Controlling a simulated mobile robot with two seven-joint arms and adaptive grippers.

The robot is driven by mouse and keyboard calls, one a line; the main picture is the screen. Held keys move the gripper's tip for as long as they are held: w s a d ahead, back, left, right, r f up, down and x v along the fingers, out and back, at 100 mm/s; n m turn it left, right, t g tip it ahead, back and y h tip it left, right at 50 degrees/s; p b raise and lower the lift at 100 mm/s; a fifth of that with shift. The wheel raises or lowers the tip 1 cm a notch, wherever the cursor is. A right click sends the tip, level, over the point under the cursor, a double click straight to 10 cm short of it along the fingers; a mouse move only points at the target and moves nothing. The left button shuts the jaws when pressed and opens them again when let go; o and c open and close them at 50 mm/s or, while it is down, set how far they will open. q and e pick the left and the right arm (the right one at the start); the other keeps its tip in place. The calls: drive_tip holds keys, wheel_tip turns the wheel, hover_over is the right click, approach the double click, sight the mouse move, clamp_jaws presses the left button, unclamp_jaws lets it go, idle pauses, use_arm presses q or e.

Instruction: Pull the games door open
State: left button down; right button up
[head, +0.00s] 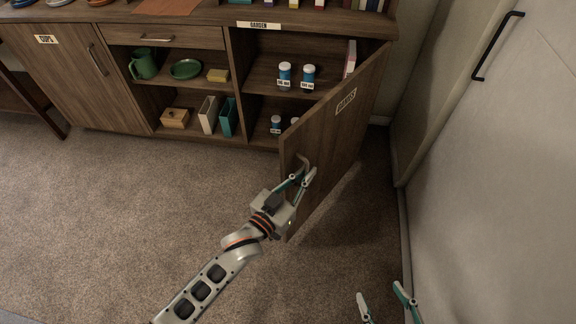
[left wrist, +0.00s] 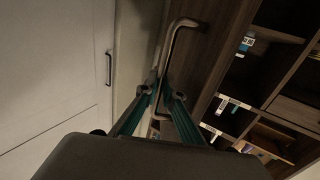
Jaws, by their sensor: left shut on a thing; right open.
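The games door (head: 335,128) is a brown wooden cabinet door with a white label, hinged at the right and standing well open from the cabinet. Its metal bar handle (head: 304,162) is on the door's outer face; the handle also shows in the left wrist view (left wrist: 172,42). My left gripper (head: 303,175) is shut on the handle, with its fingertips around the bar. It also shows in the left wrist view (left wrist: 161,93). My right gripper (head: 382,300) is open and empty near the bottom edge, away from the door.
The cabinet's open shelves hold white-capped blue bottles (head: 285,75), a green mug (head: 143,64), a green dish (head: 185,69) and a wooden box (head: 175,118). A white door with a black handle (head: 497,46) stands at the right. The carpet (head: 130,210) in front is clear.

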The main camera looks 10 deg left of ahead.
use_arm(q)
drive_tip(key=d, duration=0.1)
drive_tip(key=s+d, duration=0.1)
drive_tip(key=d, duration=0.1)
drive_tip(key=s+d, duration=0.1)
drive_tip(key=d, duration=0.1)
drive_tip(key=shift+s, duration=0.2)
use_arm(e)
drive_tip(key=shift+d, duration=0.1)
drive_tip(key=shift+r, duration=0.1)
use_arm(q)
drive_tip(key=c, duration=2.5)
unclamp_jaws()
